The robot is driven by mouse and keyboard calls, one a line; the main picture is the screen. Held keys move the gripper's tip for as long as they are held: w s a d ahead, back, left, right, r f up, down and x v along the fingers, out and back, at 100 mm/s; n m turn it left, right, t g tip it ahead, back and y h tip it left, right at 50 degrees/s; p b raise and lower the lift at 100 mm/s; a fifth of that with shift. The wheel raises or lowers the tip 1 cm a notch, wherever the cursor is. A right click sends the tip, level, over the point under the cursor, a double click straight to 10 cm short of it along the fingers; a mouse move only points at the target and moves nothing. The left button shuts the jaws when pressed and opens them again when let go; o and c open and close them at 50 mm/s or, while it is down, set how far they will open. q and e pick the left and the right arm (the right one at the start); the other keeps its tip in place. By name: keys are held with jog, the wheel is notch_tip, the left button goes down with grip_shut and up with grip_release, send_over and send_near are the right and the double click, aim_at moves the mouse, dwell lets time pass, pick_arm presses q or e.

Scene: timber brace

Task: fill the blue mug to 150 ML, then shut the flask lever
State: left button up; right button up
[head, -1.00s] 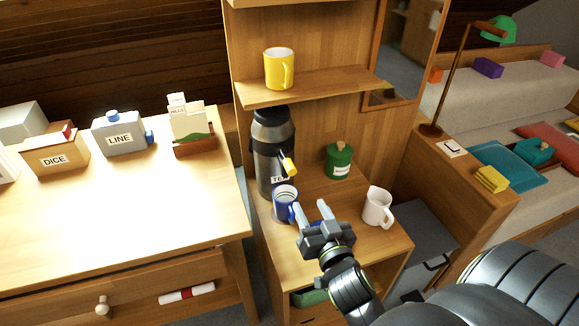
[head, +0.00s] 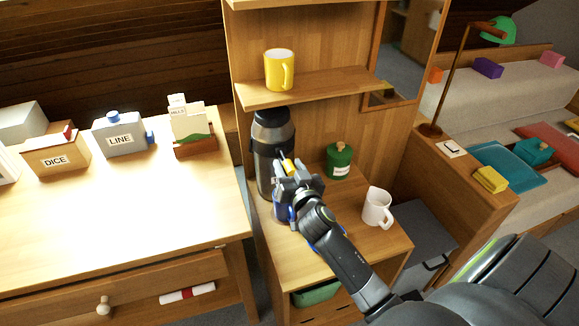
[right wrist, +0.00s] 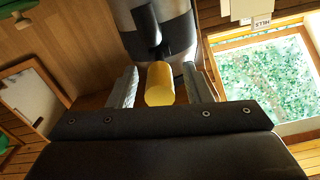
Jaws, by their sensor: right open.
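The flask (head: 268,140), silver with a black top, stands on the cabinet shelf. Its yellow lever (head: 287,165) sticks out at the front. In the right wrist view the lever's yellow end (right wrist: 160,84) lies between my right gripper's two fingers, with the flask (right wrist: 160,32) behind it. My right gripper (head: 288,172) is open around the lever, and it also shows in the right wrist view (right wrist: 161,88). The blue mug (head: 281,212) stands below the lever, mostly hidden by my right gripper. Its fill level cannot be seen. My left gripper is not in view.
A white jug (head: 377,208) stands to the right on the same shelf, and a green canister (head: 339,160) behind. A yellow mug (head: 279,70) sits on the shelf above. A desk (head: 120,215) with labelled boxes is at the left.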

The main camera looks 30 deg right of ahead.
grip_shut()
dwell(0.3)
jog(key=r+g+p, duration=0.1)
jog(key=p, duration=0.4)
jog(key=shift+r, duration=0.15)
jog(key=shift+w+p, duration=0.1)
jog(key=shift+p, duration=0.3)
grip_release()
